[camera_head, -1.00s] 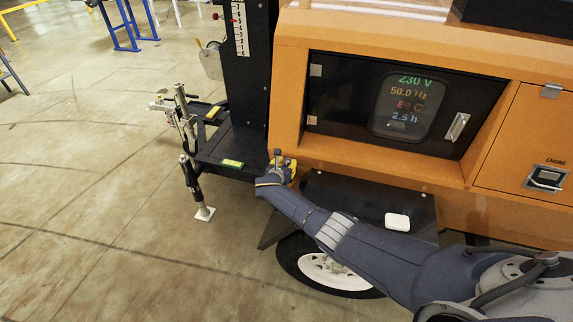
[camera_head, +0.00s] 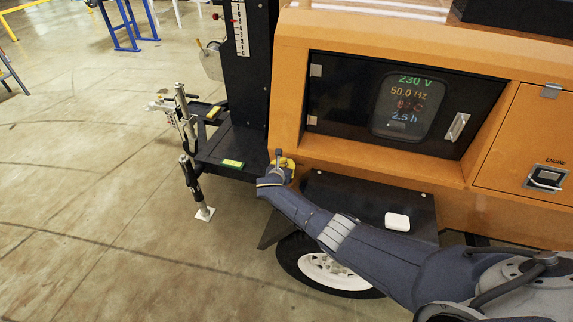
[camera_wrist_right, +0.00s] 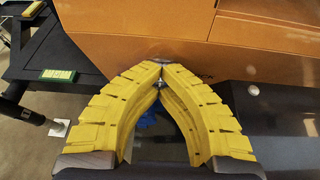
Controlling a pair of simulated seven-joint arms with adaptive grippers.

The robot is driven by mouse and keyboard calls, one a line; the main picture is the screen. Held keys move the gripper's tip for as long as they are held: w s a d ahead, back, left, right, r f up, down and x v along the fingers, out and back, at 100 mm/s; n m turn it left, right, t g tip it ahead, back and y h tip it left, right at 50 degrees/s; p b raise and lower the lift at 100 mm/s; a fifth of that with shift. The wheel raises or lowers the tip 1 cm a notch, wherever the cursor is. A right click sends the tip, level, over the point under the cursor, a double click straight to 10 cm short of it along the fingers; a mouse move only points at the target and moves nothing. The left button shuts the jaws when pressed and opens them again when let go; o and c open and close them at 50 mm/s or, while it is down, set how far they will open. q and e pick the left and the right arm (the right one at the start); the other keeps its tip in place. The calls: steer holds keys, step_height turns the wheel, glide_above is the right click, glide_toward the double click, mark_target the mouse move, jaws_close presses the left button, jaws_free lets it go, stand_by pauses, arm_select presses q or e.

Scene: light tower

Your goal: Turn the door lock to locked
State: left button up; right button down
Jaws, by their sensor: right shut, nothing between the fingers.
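The dark display door (camera_head: 345,100) is in the orange housing in the head view and looks closed. A silver handle (camera_head: 457,127) sits slanted at its right side. The orange engine door (camera_head: 530,150) at the right has a black latch (camera_head: 546,178). My right gripper (camera_head: 284,162) is at the housing's lower left corner, well left of both fittings. In the right wrist view its yellow fingers (camera_wrist_right: 161,72) meet at the tips, shut and empty. My left gripper is not in view.
A black platform (camera_head: 225,150) with a green-yellow level (camera_head: 233,163) and a dark mast (camera_head: 250,70) stand left of the housing. A black fender (camera_head: 345,195) bearing a white block (camera_head: 397,221) lies below, over a wheel (camera_head: 325,272). Open floor is at the left.

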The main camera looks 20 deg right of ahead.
steer(key=shift+d, duration=0.2)
steer(key=shift+s+d+m+t+y, duration=0.1)
steer(key=shift+d+m+t+y, duration=0.05)
steer(key=shift+m+t+y, duration=0.65)
steer(key=shift+s+d+m+t+y, duration=0.15)
steer(key=shift+m+t+y, duration=0.45)
steer(key=shift+y, duration=0.3)
steer(key=shift+w, duration=0.1)
steer(key=c, duration=1.5)
jaws_free()
steer(key=shift+f, duration=0.15)
steer(key=shift+a, duration=0.15)
steer(key=shift+d+v, duration=0.2)
steer(key=shift+v, duration=5.8)
